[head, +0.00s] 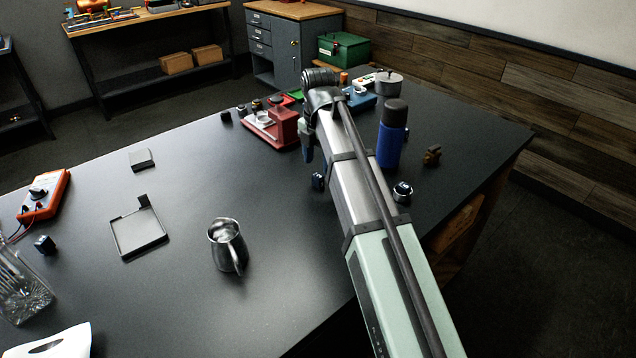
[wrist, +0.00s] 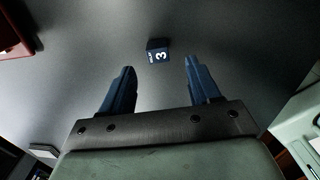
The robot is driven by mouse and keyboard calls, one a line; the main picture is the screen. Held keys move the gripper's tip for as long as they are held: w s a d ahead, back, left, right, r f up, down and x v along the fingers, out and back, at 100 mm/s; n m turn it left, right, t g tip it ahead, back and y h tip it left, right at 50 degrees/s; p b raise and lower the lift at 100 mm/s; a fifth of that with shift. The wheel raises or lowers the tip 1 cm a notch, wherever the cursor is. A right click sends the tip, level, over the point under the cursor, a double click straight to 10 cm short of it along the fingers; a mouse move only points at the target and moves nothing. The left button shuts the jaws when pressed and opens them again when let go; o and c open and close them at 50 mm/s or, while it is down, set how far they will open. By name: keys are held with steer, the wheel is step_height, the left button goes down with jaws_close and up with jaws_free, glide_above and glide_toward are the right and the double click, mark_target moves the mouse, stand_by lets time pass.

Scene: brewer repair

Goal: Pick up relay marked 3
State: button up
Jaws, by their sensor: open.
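The relay marked 3 (wrist: 158,50) is a small dark blue block with a white 3 on its label, lying on the dark table. In the wrist view it sits just beyond and between my fingertips, apart from both. My gripper (wrist: 161,64) is open, its two blue fingers spread with nothing between them. In the head view my gripper (head: 306,145) is partly hidden by my arm. A small dark block (head: 318,181) close below it looks like the same relay, but its mark is unreadable there.
A red brewer base (head: 284,125) stands left of my gripper, and a blue bottle (head: 391,145) stands right of my arm. A steel pitcher (head: 227,245), a grey tray (head: 138,238) and an orange meter (head: 43,196) are on the left. Table between pitcher and red base is clear.

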mark_target(317, 176)
steer(key=shift+a+f, duration=0.15)
steer(key=shift+f, duration=3.1)
steer(key=shift+c, duration=0.3)
steer(key=c, duration=1)
steer(key=shift+r, duration=0.15)
